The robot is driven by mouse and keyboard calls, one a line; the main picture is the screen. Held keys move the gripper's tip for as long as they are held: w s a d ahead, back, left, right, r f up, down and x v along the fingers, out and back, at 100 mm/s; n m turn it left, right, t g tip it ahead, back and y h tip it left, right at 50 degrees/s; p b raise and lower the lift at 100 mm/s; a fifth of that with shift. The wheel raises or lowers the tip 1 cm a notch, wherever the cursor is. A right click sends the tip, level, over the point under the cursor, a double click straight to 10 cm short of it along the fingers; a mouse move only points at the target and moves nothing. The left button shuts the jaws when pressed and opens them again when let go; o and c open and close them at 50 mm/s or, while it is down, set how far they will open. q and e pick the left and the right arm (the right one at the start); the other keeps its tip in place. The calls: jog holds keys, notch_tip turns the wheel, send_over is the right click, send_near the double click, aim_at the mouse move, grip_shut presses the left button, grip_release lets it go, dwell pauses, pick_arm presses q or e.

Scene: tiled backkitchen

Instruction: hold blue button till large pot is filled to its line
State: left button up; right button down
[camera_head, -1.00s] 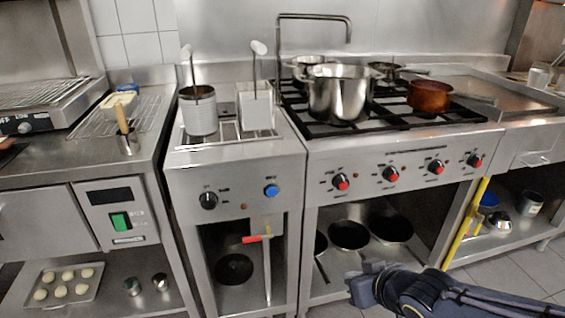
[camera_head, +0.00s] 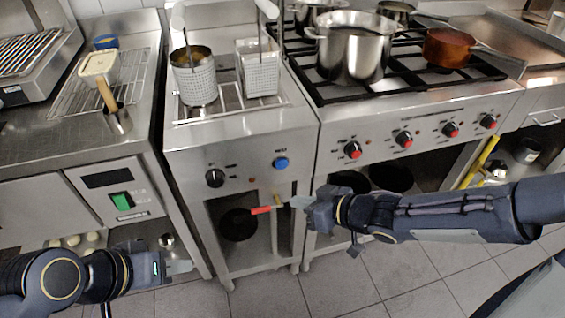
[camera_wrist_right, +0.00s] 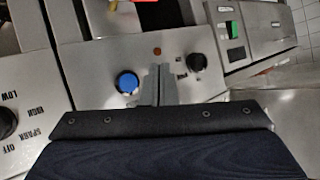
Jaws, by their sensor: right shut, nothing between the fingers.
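The blue button (camera_head: 281,163) is on the steel front panel of the fryer unit, right of a black knob. It also shows in the right wrist view (camera_wrist_right: 127,82), just left of my fingers. The large pot (camera_head: 353,48) stands on the stove's front left grate; its water level and line cannot be made out. My right gripper (camera_head: 298,202) is shut and empty, below and slightly right of the button, apart from it in the head view. Its shut fingers show in the right wrist view (camera_wrist_right: 158,84). My left gripper (camera_head: 180,267) is low at the left; its finger opening is unclear.
A red-handled valve lever (camera_head: 261,210) sits under the panel, close to my right fingertips. A black knob (camera_head: 214,178) and a green switch (camera_head: 121,201) are further left. Red-marked stove knobs (camera_head: 353,150) line the right panel. A copper pan (camera_head: 449,48) is on the stove.

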jog(key=w, duration=0.1)
jog(key=p, duration=0.2)
send_near(278, 168)
jog(key=shift+s+f+x, duration=0.1)
jog(key=shift+s+x, duration=0.05)
jog(key=shift+x, duration=0.75)
jog(key=shift+s+f+x, duration=0.15)
jog(key=shift+s+x, duration=0.05)
jog(key=shift+x, duration=0.65)
jog(key=shift+s+f+x, duration=0.1)
jog(key=shift+s+x, duration=0.05)
jog(key=shift+x, duration=0.75)
jog(key=shift+s+a, duration=0.1)
jog(key=shift+w+a+p, duration=0.15)
jog(key=shift+w+p, duration=0.2)
jog(key=shift+w, duration=0.05)
jog(key=shift+w+a+p, duration=0.15)
jog(key=shift+w+p, duration=0.3)
jog(key=shift+w, duration=0.05)
dwell(3.7)
